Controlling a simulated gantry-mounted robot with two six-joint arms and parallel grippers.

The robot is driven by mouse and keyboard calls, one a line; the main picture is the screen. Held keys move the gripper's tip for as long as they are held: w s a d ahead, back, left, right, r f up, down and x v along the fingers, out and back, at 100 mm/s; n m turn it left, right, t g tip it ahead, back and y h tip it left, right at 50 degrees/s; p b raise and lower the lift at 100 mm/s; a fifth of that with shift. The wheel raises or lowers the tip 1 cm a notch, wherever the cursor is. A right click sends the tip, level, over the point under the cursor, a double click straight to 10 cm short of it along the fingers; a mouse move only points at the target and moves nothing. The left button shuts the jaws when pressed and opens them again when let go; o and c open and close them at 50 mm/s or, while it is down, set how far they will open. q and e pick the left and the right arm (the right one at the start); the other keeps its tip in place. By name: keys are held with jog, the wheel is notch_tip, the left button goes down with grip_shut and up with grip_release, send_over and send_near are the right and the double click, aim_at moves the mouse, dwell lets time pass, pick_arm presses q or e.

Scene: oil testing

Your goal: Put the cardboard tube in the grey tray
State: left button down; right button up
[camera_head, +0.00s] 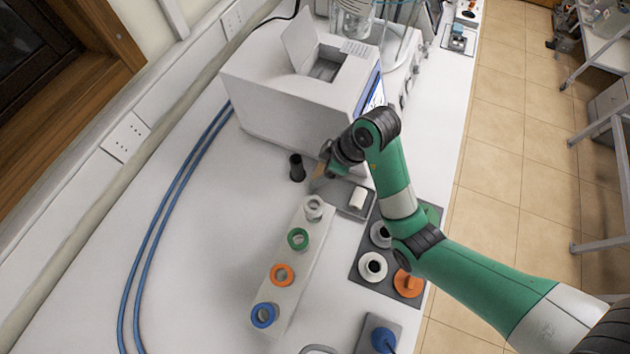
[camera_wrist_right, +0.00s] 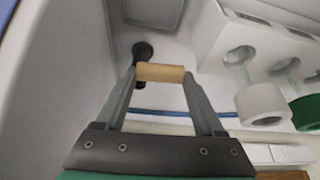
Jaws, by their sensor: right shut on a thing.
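The cardboard tube (camera_wrist_right: 160,73) is a short tan cylinder held crosswise between the two fingertips of my right gripper (camera_wrist_right: 159,75) in the right wrist view. In the head view my right gripper (camera_head: 322,178) hangs above the white bench, just left of the grey tray, and the tube shows only as a small tan patch. The grey tray (camera_head: 345,210) lies in front of the white machine and holds a white cylinder (camera_head: 357,197). My right wrist and forearm hide part of the area around it. My left gripper is not in view.
A black cup (camera_head: 297,167) stands just left of my right gripper. A white rack (camera_head: 300,262) with several coloured rings lies nearer. A dark mat (camera_head: 367,262) with white and orange parts is beside it. The white machine (camera_head: 297,95) stands behind. The left bench is clear except blue hoses (camera_head: 172,195).

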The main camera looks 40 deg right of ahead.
jog(key=s+d+f, duration=0.2)
jog(key=d, duration=0.1)
jog(key=m+b, duration=0.1)
jog(key=b, duration=0.6)
send_over(329, 190)
jog(key=s, duration=0.1)
jog(key=f, duration=0.6)
jog(key=shift+s+d+f, duration=0.2)
jog(key=shift+d, duration=0.1)
jog(key=shift+r, duration=0.1)
jog(key=shift+f+b, duration=1.3)
jog(key=shift+f, duration=0.65)
jog(key=o, duration=1)
jog(key=shift+r, duration=0.15)
